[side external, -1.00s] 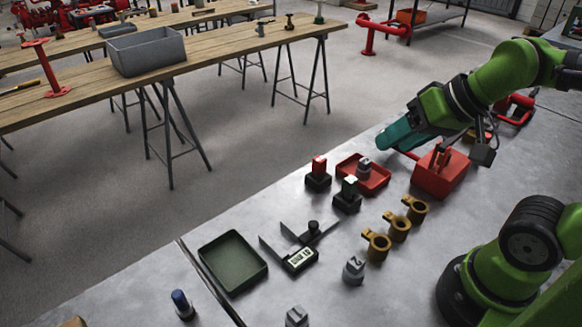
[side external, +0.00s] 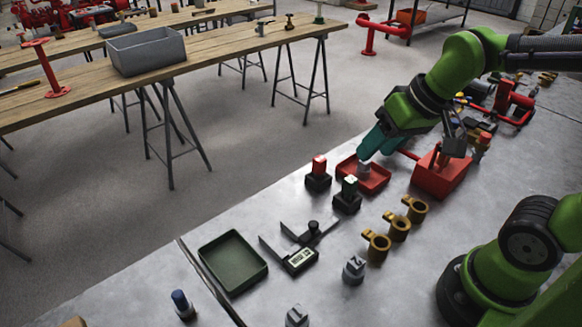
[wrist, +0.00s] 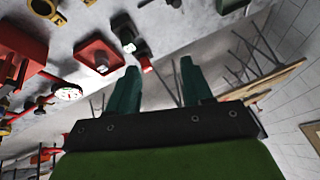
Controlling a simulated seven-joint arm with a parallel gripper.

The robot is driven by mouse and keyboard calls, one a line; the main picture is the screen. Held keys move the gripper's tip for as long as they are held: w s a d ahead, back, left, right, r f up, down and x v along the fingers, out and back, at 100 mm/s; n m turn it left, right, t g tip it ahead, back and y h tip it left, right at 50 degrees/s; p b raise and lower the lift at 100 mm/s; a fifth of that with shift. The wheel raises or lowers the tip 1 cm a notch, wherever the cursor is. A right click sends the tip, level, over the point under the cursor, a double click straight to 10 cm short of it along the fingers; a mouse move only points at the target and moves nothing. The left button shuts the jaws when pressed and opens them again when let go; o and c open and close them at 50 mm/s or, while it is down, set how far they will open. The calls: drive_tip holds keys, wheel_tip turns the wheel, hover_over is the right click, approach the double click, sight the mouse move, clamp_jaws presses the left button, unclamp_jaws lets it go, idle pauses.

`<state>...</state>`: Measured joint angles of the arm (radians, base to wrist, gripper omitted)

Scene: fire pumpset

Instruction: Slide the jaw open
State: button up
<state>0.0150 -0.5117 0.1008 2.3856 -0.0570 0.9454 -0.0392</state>
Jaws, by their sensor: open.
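A caliper-like tool with a white display (side external: 300,256) lies on the grey metal table in the side external view. Its two dark jaws point up and left. A jaw carrying a black knob (side external: 313,227) stands apart from the other jaw, with a gap between them. My gripper (side external: 365,156) has teal fingers and is by the red tray, up and right of the caliper, apart from it. In the wrist view my gripper (wrist: 158,66) shows two spread fingers with nothing between them. I cannot make out the caliper clearly in the wrist view.
A shallow red tray (side external: 374,182) holds a grey piece. Several brass rings (side external: 397,229), a grey weight (side external: 354,270) and a green tray (side external: 232,262) surround the caliper. A red box (side external: 440,178) stands right.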

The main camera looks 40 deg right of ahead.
sight(314, 223)
drive_tip(key=w+a+f+n+g+h, duration=0.1)
drive_tip(key=w+a+f+n+g, duration=0.1)
drive_tip(key=w+a+n+g, duration=0.75)
drive_tip(key=s+f+t, duration=0.1)
drive_tip(key=f, duration=0.4)
drive_tip(key=d+f+n+t, duration=0.1)
drive_tip(key=f+t, duration=0.1)
drive_tip(key=f, duration=0.4)
drive_tip(key=s+f+n+t, duration=0.1)
drive_tip(key=f, duration=0.4)
drive_tip(key=shift+s+d+f, duration=0.2)
drive_tip(key=shift+s+f, duration=0.05)
drive_tip(key=shift+s, duration=0.1)
drive_tip(key=shift+c, duration=0.4)
clamp_jaws()
